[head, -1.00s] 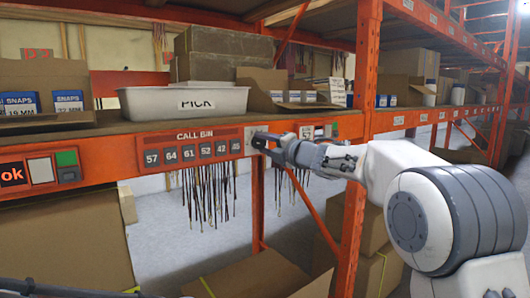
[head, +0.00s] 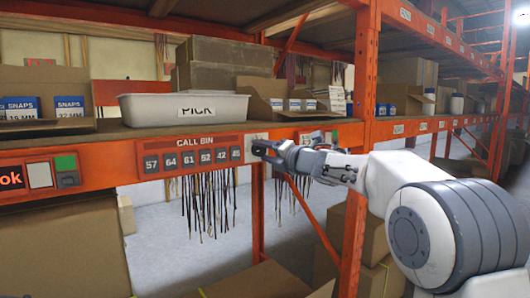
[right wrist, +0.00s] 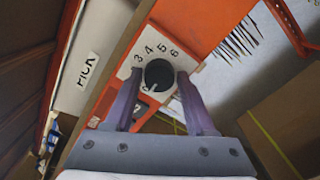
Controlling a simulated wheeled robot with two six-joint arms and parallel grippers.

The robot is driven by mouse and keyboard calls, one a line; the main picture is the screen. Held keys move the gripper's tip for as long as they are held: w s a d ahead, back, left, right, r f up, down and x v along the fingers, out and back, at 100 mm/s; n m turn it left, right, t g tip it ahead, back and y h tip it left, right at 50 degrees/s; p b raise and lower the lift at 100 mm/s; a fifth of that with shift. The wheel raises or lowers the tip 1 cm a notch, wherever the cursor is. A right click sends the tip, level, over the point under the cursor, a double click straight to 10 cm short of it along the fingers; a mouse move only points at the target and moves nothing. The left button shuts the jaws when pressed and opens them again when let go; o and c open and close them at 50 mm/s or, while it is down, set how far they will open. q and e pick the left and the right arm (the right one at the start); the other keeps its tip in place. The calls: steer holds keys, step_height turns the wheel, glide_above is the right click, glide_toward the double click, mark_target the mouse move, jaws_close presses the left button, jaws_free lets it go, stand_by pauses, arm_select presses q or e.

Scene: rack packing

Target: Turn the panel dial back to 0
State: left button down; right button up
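The panel dial is a round black knob (right wrist: 159,74) on a white plate with the numbers 3, 4, 5 and 6 visible around its top in the right wrist view. A small pale mark shows near the knob's lower-left edge; its exact reading is unclear. My right gripper (right wrist: 159,82) has one finger on each side of the knob, with narrow gaps seeming to show. My left gripper is out of view.
The plate sits on the orange shelf beam (head: 110,172). A white PICK bin (head: 184,109) stands on the shelf above. An orange upright (head: 362,120) stands behind my right forearm. Dark cords (head: 208,203) hang below the beam.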

steer(key=shift+o, duration=0.8)
steer(key=b+v, duration=0.2)
steer(key=v, duration=0.8)
steer(key=shift+s+d, duration=0.15)
steer(key=shift+s, duration=0.05)
